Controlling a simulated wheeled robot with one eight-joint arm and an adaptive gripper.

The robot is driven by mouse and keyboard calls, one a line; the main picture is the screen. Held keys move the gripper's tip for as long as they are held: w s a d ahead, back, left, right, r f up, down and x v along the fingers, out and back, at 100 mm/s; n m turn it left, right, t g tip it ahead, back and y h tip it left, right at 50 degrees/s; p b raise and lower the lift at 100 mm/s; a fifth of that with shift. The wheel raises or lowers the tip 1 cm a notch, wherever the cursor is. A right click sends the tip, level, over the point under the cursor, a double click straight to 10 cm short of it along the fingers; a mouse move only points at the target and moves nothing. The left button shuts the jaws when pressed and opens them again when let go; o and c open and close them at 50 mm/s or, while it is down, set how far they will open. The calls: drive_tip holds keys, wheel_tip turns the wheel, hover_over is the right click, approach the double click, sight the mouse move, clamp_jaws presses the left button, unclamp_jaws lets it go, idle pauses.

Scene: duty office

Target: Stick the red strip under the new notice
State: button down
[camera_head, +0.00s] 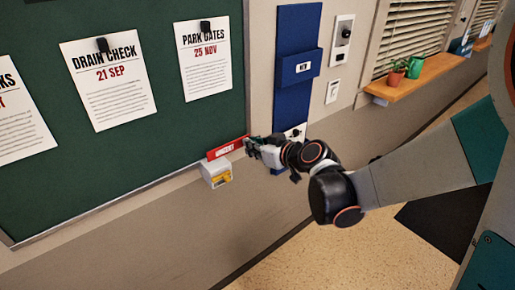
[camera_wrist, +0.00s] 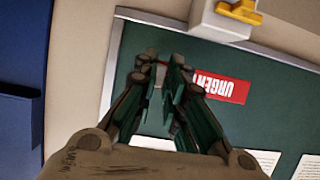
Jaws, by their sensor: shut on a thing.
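The red strip (camera_head: 224,150) with white lettering is at the lower right corner of the green notice board (camera_head: 150,140). My gripper (camera_head: 250,147) is shut on its right end. In the wrist view the strip (camera_wrist: 218,84) reads URGENT upside down, beside my fingertips (camera_wrist: 161,68). I cannot tell whether the strip touches the board. The PARK GATES notice (camera_head: 206,70), dated 25 NOV, hangs at the board's upper right under a black clip, above the strip. The DRAIN CHECK notice (camera_head: 108,90), dated 21 SEP, hangs to its left.
A small pale box (camera_head: 212,167) with a yellow part sits at the board's bottom edge, just below the strip. A blue wall holder (camera_head: 298,30) labelled NEW is right of the board. A wooden shelf (camera_head: 425,77) with plants is further right. Bare board lies under the notices.

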drive_tip(key=shift+w+a, duration=0.7)
drive_tip(key=shift+w, duration=0.35)
drive_tip(key=shift+w+a, duration=0.75)
drive_tip(key=shift+w, duration=0.35)
drive_tip(key=shift+w+a, duration=0.7)
drive_tip(key=shift+w, duration=0.35)
drive_tip(key=shift+w+a, duration=0.15)
drive_tip(key=shift+w, duration=0.1)
drive_tip(key=c, duration=1.6)
unclamp_jaws()
drive_tip(key=s+d+m+g+h, duration=0.1)
drive_tip(key=s+d+m+h, duration=0.1)
drive_tip(key=s+d, duration=0.5)
drive_tip(key=s+d+r+m+g+h, duration=0.1)
drive_tip(key=s+d, duration=0.6)
drive_tip(key=s, duration=0.8)
drive_tip(key=s+d+r+m+g+h, duration=0.1)
drive_tip(key=s+d+m+g+h, duration=0.1)
drive_tip(key=s+d+m+h, duration=0.2)
drive_tip(key=shift+s+d+h, duration=0.15)
drive_tip(key=shift+s+d, duration=0.35)
drive_tip(key=shift+s, duration=0.75)
drive_tip(key=shift+s+d+h, duration=0.1)
drive_tip(key=shift+s+d, duration=0.45)
drive_tip(key=shift+s, duration=0.65)
drive_tip(key=shift+s+d+h, duration=0.15)
drive_tip(key=shift+s+d, duration=0.35)
drive_tip(key=shift+s, duration=0.75)
